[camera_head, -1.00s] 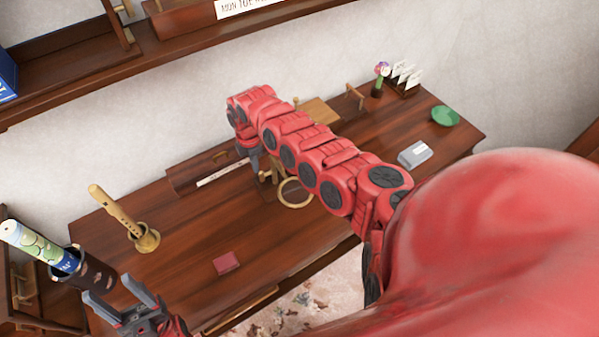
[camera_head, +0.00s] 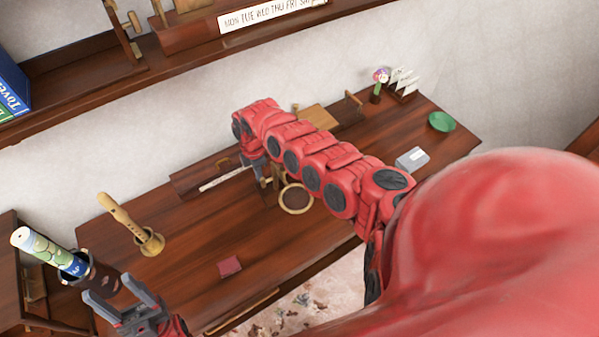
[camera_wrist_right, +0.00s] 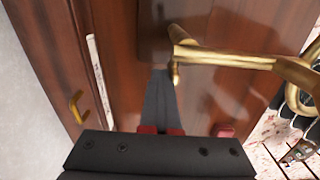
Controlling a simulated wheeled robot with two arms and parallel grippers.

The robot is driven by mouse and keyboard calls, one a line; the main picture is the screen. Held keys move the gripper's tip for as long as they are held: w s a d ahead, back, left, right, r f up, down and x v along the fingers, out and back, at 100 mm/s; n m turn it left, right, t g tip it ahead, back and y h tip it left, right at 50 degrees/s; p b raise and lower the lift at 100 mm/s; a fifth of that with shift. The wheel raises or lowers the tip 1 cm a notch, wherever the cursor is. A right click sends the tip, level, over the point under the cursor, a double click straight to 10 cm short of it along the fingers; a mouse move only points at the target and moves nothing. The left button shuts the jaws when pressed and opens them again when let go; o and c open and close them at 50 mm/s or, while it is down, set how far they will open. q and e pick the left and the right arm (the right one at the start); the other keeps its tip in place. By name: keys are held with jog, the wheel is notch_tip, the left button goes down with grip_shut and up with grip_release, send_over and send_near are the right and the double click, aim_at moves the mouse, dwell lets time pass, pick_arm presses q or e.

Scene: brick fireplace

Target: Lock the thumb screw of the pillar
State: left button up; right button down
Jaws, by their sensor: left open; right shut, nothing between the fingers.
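A brass stand (camera_head: 272,181) with a ring (camera_head: 297,199) stands on the desk, mostly hidden behind my right arm in the head view. In the right wrist view its brass arm (camera_wrist_right: 240,59) runs across the top, with a short piece bent down at its left end. I cannot tell which part is the thumb screw. My right gripper (camera_wrist_right: 160,74) is shut and empty, its tips beside and apparently below that bent piece; contact cannot be told. My left gripper (camera_head: 110,287) is open and empty at the lower left.
A wooden flute (camera_head: 124,218) stands tilted in a brass cup (camera_head: 152,243). A dark holder (camera_head: 103,277) with a rolled paper (camera_head: 45,250) is near my left gripper. A red booklet (camera_head: 230,266), grey box (camera_head: 410,159) and green dish (camera_head: 441,121) lie on the desk (camera_head: 190,285).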

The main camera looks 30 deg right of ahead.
jog(key=shift+s+r+p, duration=0.1)
jog(key=shift+s+p, duration=0.45)
jog(key=shift+p, duration=0.6)
jog(key=shift+s+a+p, duration=0.1)
jog(key=shift+s+p, duration=0.7)
jog(key=shift+p, duration=0.45)
jog(key=shift+w+r+p, duration=0.2)
jog(key=shift+r+p, duration=0.05)
jog(key=shift+r, duration=0.4)
jog(key=shift+w+r+p, duration=0.2)
jog(key=shift+r, duration=0.45)
